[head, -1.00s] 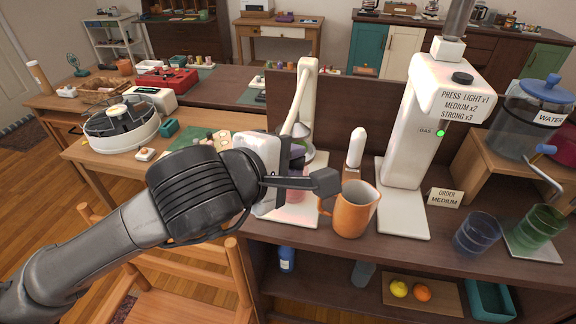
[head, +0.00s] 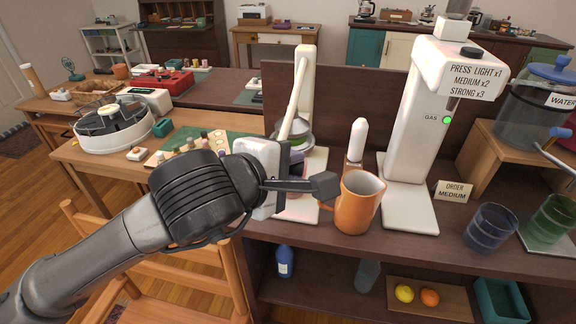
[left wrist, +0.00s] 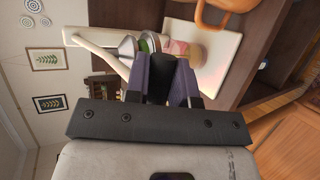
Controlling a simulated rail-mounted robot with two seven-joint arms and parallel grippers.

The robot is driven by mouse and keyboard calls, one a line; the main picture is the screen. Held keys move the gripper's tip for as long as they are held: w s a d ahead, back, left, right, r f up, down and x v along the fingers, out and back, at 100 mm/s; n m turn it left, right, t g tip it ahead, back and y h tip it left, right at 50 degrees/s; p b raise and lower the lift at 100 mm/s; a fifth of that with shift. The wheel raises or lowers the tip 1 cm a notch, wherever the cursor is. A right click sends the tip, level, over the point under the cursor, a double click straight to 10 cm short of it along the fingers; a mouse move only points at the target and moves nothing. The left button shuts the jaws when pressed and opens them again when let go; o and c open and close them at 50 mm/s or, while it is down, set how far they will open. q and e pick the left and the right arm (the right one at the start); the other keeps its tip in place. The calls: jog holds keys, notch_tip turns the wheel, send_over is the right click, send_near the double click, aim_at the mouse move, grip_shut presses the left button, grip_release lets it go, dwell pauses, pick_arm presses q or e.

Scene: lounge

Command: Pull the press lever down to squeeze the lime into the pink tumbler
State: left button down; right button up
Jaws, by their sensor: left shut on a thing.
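The white press (head: 304,75) stands on the table at centre, its pale lever (head: 293,105) slanting down toward my left gripper (head: 295,158). In the left wrist view the purple fingers of my left gripper (left wrist: 160,78) are shut on a dark grip, seemingly the lever's handle (left wrist: 158,88). Green of the lime (left wrist: 147,43) shows in the press beyond the fingers. The pink tumbler (left wrist: 178,47) stands on the press's white base (left wrist: 215,55), partly hidden by the fingers. My wrist hides most of it in the head view. My right gripper is in neither view.
An orange jug (head: 354,208) stands close to the right of the press. Right of it are a white gas dispenser (head: 405,150), an order card (head: 453,192), and blue (head: 488,230) and green (head: 552,222) tumblers. A wooden chair (head: 165,270) stands in front at left.

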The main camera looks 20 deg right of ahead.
pick_arm(q)
jog(key=shift+w+f, duration=0.15)
jog(key=shift+f, duration=0.45)
jog(key=c, duration=1.4)
grip_release()
jog(key=o, duration=0.4)
jog(key=shift+o, duration=0.2)
jog(key=shift+r, duration=0.2)
jog(key=shift+r, duration=0.1)
jog(key=shift+s+a+r, duration=0.25)
jog(key=shift+a+r, duration=0.05)
jog(key=shift+a, duration=0.1)
jog(key=p+v, duration=0.3)
jog(key=v, duration=0.9)
jog(key=shift+s+a+p, duration=0.3)
jog(key=shift+p, duration=0.05)
